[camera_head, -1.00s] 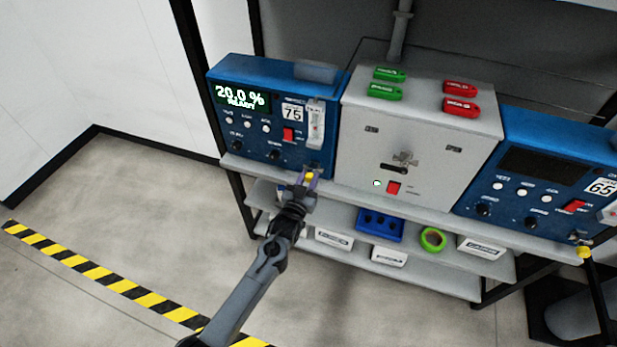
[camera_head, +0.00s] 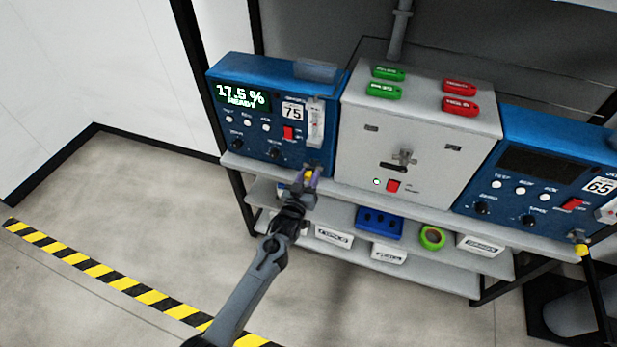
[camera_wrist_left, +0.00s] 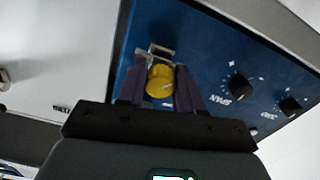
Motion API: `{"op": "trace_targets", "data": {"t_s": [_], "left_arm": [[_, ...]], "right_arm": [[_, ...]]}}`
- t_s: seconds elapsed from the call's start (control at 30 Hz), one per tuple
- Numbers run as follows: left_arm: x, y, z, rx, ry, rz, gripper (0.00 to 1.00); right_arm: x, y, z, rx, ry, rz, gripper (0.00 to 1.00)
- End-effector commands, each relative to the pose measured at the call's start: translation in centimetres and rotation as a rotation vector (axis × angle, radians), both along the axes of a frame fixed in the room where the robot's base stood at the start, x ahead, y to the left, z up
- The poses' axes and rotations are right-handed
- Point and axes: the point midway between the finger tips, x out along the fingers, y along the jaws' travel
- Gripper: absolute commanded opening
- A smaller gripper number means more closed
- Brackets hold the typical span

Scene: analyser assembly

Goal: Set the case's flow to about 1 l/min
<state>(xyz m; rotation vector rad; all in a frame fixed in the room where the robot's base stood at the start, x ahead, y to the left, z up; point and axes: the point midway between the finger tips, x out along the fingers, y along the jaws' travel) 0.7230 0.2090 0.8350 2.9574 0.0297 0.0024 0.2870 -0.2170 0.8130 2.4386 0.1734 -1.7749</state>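The left blue analyser case (camera_head: 285,85) stands on the upper shelf, its lit display (camera_head: 241,96) reading 17.5 % READY. A clear flow tube (camera_head: 315,122) is on its front, above a yellow knob (camera_head: 309,174); its float level is too small to read. My left gripper (camera_head: 309,177) is at that knob. In the left wrist view, the yellow knob (camera_wrist_left: 160,80) sits between the two dark fingers (camera_wrist_left: 159,92), which press close on both sides of it. My right gripper is not in view.
A grey cabinet (camera_head: 365,150) with green and red tags stands right of the case. A second blue case (camera_head: 545,150) with a dark display and its own yellow knob (camera_head: 582,250) is further right. The lower shelf (camera_head: 345,255) holds boxes and green tape.

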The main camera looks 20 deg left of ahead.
Motion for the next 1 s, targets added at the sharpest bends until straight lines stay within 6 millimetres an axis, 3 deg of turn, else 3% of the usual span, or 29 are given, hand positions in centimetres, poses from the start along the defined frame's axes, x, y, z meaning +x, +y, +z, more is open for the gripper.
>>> {"op": "trace_targets", "data": {"t_s": [0.03,0.13,0.57,1.0], "left_arm": [[0.0,0.0,0.0,0.0,0.0,0.0,0.43],[0.0,0.0,0.0,0.001,0.0,0.0,0.57],[-0.9,0.0,0.0,0.001,0.002,0.0,0.57],[-7.7,-0.2,0.1,0.001,0.002,0.0,0.57]], "right_arm": [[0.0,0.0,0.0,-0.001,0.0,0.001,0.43],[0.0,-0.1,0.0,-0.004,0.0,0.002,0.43],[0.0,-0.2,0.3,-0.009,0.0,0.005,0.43],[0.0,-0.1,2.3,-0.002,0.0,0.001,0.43]]}}
